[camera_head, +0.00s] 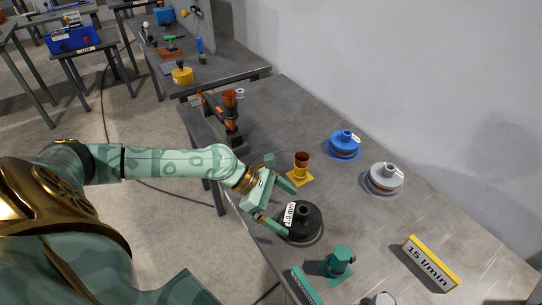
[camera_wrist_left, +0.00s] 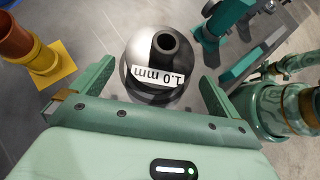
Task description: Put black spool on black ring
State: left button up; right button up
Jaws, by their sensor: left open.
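I cannot pick out a separate black ring; a dark rim shows under the spool.
A green fixture (camera_head: 338,262) and a "15 l/min" sign (camera_head: 431,263) stand nearer the front.

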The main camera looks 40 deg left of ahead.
pick_arm(q)
jog(key=v, duration=0.5)
jog(key=shift+r+p, duration=0.1)
jog(key=shift+p, duration=0.25)
jog(key=shift+a, duration=0.15)
